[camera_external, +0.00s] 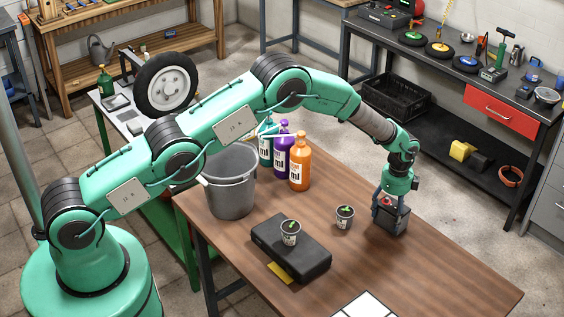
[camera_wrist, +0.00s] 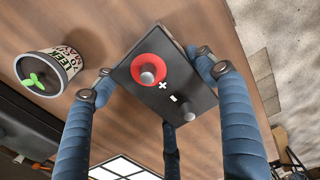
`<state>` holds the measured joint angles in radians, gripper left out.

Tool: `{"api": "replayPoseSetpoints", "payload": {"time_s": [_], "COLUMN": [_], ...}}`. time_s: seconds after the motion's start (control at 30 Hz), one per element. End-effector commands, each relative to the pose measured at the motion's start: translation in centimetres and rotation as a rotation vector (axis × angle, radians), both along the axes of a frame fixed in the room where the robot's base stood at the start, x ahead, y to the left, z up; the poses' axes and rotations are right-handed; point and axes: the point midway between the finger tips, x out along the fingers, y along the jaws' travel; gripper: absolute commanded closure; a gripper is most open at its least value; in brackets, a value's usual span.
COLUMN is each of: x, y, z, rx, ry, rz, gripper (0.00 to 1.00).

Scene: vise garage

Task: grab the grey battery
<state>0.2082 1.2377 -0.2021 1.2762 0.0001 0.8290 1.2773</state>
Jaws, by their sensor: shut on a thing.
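The grey battery (camera_external: 389,220) is a dark box near the far right edge of the wooden table. In the wrist view the battery (camera_wrist: 155,85) shows its top, with a red ring around one terminal, a bare second terminal, and plus and minus marks. My gripper (camera_external: 390,205) is above and around it, pointing down. In the wrist view its blue fingers (camera_wrist: 160,95) are on both sides of the battery and shut on it. A third finger shows below it. I cannot tell whether the battery's underside touches the table.
A small labelled pot with a green sprout (camera_external: 344,217) stands left of the battery. Another pot (camera_external: 290,233) stands on a black case (camera_external: 300,252). A grey bucket (camera_external: 232,182) and several bottles (camera_external: 299,163) are at the back left.

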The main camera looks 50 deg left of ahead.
Motion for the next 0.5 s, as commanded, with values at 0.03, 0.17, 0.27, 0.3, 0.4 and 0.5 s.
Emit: {"api": "replayPoseSetpoints", "payload": {"time_s": [0.03,0.17,0.27,0.3,0.4,0.5], "x": [0.1,0.1,0.1,0.1,0.2,0.2], "y": [0.0,0.0,0.0,0.0,-0.1,0.0], "z": [0.2,0.4,0.9,1.1,2.0,3.0], "rx": [-0.001,-0.001,-0.001,-0.001,-0.001,-0.001], "ry": [-0.002,-0.002,-0.002,-0.003,-0.005,-0.004], "rz": [0.000,0.000,0.000,0.000,0.000,0.000], "gripper": [0.87,0.87,0.87,0.87,0.87,0.87]}}
